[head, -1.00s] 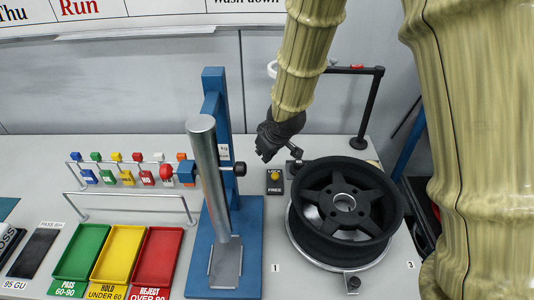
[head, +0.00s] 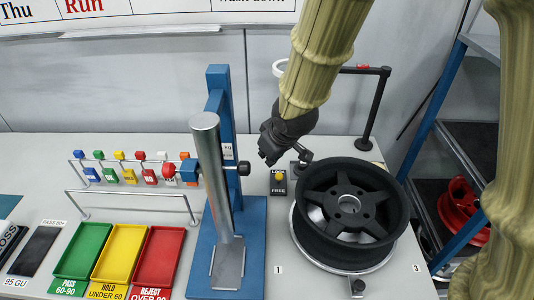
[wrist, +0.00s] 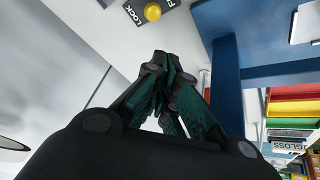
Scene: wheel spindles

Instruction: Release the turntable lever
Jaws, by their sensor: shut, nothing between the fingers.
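The dark wheel (head: 350,203) lies flat on the round silver turntable (head: 297,238) at the right of the bench. A short black lever (head: 305,156) with a dark end stands at the back left of the wheel. The black LOCK/FREE plate (head: 278,188) with a yellow dot lies left of the turntable; part of it shows at the top of the wrist view (wrist: 138,14). My gripper (head: 268,160) is shut and empty, above and behind the plate, left of the lever. The wrist view shows its fingertips together (wrist: 160,62). I cannot tell whether gripper and lever touch.
A blue stand (head: 222,110) with a silver post (head: 212,170) rises close left of my gripper. Green, yellow and red trays (head: 160,255) lie further left. A black post with a bar (head: 374,110) stands behind the wheel. A shelf with a red wheel (head: 460,205) is at right.

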